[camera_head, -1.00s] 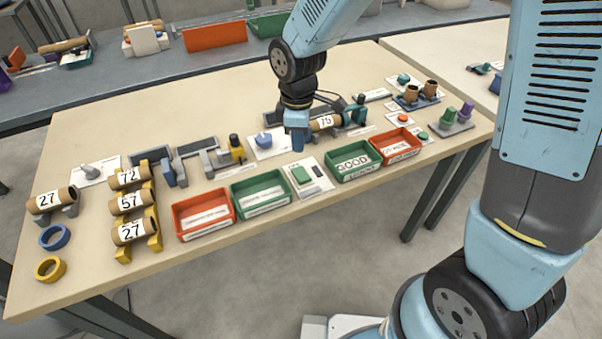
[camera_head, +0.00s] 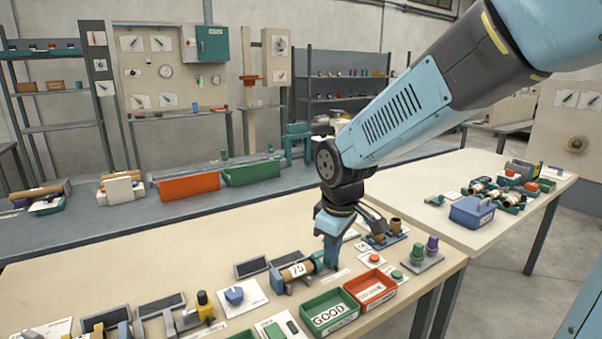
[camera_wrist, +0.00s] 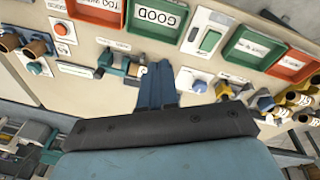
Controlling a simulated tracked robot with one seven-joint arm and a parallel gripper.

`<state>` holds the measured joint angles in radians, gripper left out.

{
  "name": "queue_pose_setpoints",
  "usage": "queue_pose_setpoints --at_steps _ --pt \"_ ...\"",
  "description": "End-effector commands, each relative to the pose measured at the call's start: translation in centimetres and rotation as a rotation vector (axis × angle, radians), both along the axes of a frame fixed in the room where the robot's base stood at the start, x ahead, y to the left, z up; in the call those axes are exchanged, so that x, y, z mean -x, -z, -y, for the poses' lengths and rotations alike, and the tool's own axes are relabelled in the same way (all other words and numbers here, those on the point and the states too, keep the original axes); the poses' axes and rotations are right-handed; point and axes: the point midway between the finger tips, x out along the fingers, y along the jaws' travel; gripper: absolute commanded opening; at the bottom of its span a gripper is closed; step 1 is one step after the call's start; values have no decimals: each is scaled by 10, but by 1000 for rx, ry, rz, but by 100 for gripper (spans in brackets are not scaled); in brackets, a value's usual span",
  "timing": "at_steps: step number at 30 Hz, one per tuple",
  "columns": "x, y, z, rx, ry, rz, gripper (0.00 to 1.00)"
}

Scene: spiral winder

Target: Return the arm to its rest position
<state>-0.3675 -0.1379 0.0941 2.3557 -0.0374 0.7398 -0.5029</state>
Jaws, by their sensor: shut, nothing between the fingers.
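My arm reaches in from the upper right in the head view. My gripper (camera_head: 330,258) points down over the table (camera_head: 225,232), just beside the tube marked 75 (camera_head: 297,270) in its winder fixture. In the wrist view its blue fingers (camera_wrist: 157,84) are together with nothing between them. The fingertips appear over the teal end of the fixture (camera_wrist: 126,66); I cannot tell whether they touch it.
The green GOOD bin (camera_head: 330,314) and a red bin (camera_head: 371,289) stand at the front edge. Brown cups (camera_head: 385,232) and green and purple knobs (camera_head: 424,250) stand to the right. A second table (camera_head: 500,213) holds a blue bin (camera_head: 472,211). Space above the tables is open.

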Motion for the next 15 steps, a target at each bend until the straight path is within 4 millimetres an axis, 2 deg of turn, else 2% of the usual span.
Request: queue_pose_setpoints --at_steps 1,6,15 --pt "3 -12 14 -14 57 21 0" --pt "18 -43 56 -61 253 73 0" --pt "60 -84 120 -157 591 163 0"
